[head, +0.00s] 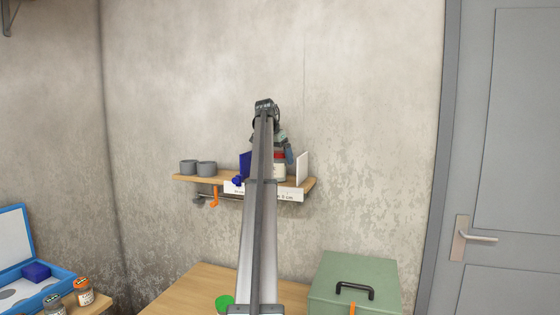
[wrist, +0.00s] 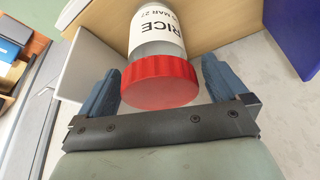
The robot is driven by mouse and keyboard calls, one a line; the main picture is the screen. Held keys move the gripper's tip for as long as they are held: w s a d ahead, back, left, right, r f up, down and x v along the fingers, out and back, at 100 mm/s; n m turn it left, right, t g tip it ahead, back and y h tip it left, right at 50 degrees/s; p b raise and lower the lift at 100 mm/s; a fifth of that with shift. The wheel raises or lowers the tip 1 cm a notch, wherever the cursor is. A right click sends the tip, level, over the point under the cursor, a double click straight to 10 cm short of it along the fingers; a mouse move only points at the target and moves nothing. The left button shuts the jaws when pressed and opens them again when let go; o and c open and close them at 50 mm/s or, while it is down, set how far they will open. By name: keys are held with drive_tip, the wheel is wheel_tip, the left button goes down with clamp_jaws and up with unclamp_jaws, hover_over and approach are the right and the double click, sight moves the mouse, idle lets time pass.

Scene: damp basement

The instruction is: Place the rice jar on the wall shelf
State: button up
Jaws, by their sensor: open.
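The rice jar (wrist: 157,45) has a red lid and a white label reading RICE. In the wrist view it sits between the two blue-grey fingers of my gripper (wrist: 160,68), which are apart, with gaps visible beside the lid. In the head view the jar (head: 279,172) is partly hidden behind my arm. It appears to stand on the wooden wall shelf (head: 222,179), between a blue panel (head: 245,163) and a white panel (head: 302,168). My gripper (head: 284,153) is at the jar's lid there.
Below are a wooden table (head: 188,293), a green box (head: 355,283) with a black handle, and a blue case (head: 35,270) at left. A grey door (head: 510,150) is at right.

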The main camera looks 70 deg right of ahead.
drive_tip(key=v, duration=1)
drive_tip(key=shift+a+r, duration=0.2)
drive_tip(key=shift+r, duration=0.15)
